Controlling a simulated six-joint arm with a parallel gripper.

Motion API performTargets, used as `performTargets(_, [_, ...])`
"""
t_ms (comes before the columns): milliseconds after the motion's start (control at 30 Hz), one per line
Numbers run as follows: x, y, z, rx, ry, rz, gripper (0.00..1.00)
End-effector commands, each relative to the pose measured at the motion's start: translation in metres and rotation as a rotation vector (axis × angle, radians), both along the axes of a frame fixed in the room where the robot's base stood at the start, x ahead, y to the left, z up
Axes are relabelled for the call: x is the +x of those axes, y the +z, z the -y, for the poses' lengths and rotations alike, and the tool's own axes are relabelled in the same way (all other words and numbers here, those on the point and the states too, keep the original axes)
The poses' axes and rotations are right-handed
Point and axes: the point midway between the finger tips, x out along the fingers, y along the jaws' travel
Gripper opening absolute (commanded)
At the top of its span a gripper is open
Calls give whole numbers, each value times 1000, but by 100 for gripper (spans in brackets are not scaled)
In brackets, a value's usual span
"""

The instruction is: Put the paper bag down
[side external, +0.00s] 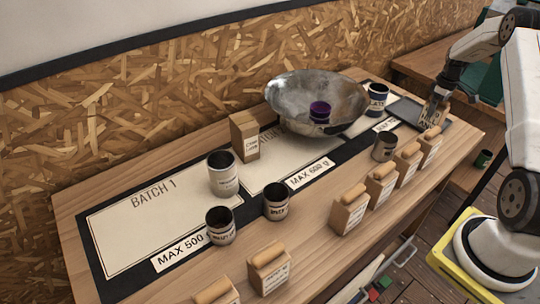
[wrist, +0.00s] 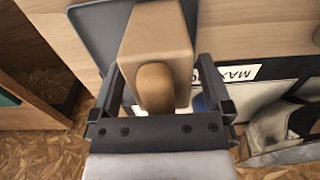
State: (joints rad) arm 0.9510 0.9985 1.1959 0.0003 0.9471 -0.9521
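A brown paper bag (side external: 431,117) is at the far right end of the table, at a dark flat tray (side external: 405,110). My gripper (side external: 439,98) is above it with its fingers down at the bag's sides. In the wrist view the bag (wrist: 158,38), with its rounded rolled top, sits between the two fingers (wrist: 160,82), which appear to press on its sides. The tray (wrist: 92,25) shows behind and left of the bag. I cannot tell whether the bag's base touches the tray; the base is hidden in the wrist view.
A large metal bowl (side external: 290,95) holding a purple-topped can stands left of the tray. A blue-white can (side external: 377,98) and a dark can (side external: 384,147) are close by. Several paper bags (side external: 381,184) line the front edge. The Batch 1 panel (side external: 140,222) is mostly clear.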

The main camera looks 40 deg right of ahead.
Motion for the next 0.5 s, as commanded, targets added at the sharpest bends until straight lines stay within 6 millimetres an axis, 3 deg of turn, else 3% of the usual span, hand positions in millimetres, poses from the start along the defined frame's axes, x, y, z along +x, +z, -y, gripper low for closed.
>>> performTargets(267, [0,9,0,-1,0,1,100])
performTargets(500, [0,37,0,-3,0,2,100])
